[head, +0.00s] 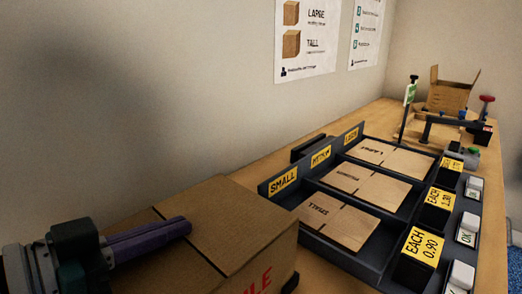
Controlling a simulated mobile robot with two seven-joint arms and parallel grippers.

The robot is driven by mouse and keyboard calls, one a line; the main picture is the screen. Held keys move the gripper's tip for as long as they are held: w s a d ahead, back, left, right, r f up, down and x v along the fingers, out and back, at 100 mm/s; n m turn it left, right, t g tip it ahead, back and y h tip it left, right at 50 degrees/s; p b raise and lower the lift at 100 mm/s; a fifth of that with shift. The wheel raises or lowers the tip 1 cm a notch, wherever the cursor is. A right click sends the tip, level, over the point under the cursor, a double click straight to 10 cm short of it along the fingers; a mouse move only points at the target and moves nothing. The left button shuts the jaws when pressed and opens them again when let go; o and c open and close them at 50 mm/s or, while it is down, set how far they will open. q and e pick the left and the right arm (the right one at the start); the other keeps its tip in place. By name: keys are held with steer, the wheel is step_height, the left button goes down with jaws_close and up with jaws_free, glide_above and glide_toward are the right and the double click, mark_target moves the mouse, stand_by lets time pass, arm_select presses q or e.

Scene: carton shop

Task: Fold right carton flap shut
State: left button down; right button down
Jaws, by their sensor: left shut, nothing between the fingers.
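A brown carton (240,222) stands at the lower left, with part of a red "FRAGILE"-like print on its front side. Its top looks flat, with a seam running across it; the right flap (228,215) lies level to the right of the seam. My left gripper (184,228) comes in from the left with its purple fingers together and empty. The fingers lie over the top near the seam; I cannot tell whether they touch it. The carton's left and near parts are hidden by the gripper or cut off. My right gripper is not in view.
A dark tray (313,232) with flat carton blanks in labelled compartments stands right of the carton. An open carton (449,92) stands at the back. A wall rises behind the bench.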

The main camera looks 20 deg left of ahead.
arm_select(q)
step_height(320, 180, up, 4)
steer(key=p, duration=0.4)
steer(key=shift+w+r, duration=0.1)
steer(key=shift+r, duration=0.05)
steer(key=p+v, duration=0.2)
steer(key=v, duration=0.8)
steer(key=d+g+p, duration=0.1)
steer(key=d+g+y+p, duration=0.1)
steer(key=p, duration=0.1)
steer(key=d+y+p, duration=0.1)
steer(key=d, duration=0.1)
steer(key=shift+s+r+n+g+p, duration=0.1)
steer(key=shift+s+n+g+p, duration=0.2)
steer(key=shift+n+g, duration=0.1)
steer(key=d+g+p, duration=0.1)
steer(key=s+d+r+g+y+p, duration=0.1)
steer(key=shift+s+d+r+g+y+p, duration=0.1)
steer(key=shift+s+g+y+p, duration=0.1)
steer(key=shift+g+y+p, duration=0.15)
steer(key=s+d+r+n+g+y+p, duration=0.1)
steer(key=s+r+n+g+y+p, duration=0.1)
steer(key=s+r+g+p, duration=0.45)
step_height(320, 180, up, 37)
steer(key=t+p, duration=0.1)
steer(key=p, duration=3.4)
steer(key=shift+s+p, duration=0.2)
steer(key=shift+p, duration=0.2)
